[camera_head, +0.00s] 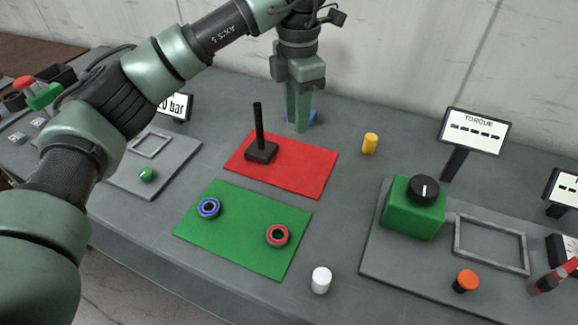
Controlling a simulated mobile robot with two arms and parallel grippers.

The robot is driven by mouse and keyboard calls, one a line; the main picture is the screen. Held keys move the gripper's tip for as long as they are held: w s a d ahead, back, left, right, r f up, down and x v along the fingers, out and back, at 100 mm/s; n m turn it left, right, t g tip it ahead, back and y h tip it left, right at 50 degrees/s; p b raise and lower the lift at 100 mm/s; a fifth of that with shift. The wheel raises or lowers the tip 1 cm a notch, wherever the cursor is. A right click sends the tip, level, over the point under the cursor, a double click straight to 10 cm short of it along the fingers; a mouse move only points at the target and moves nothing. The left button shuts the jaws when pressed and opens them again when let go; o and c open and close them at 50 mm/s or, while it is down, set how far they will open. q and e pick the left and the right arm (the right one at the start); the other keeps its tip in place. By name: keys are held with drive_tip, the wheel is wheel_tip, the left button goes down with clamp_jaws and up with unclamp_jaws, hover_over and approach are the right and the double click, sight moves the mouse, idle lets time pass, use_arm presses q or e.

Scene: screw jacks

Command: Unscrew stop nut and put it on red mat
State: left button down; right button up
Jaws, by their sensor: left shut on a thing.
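The red mat (300,178) lies in the middle of the table. A black block with an upright black rod (260,148) stands on its upper left part. My left gripper (298,128) points down just beyond the mat's far edge. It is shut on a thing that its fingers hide. A bit of a blue thing (314,117) shows beside the fingers; I cannot tell whether it is held. No part is clearly recognisable as the stop nut. A blue ring (208,208) and a red ring (277,236) lie on the green mat (235,232). My right gripper is not in view.
A yellow cylinder (370,144) and a white cylinder (321,280) stand right of the mats. At the right, a grey panel carries a green box with a black knob (423,190) and an orange button (466,281). A torque display (474,131) stands behind.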

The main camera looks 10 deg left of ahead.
sight(294, 183)
use_arm(q)
wheel_tip(294, 183, down, 18)
drive_tip(key=p, duration=0.3)
drive_tip(key=shift+r, duration=0.15)
drive_tip(key=shift+f, duration=0.2)
drive_tip(key=c, duration=1)
unclamp_jaws()
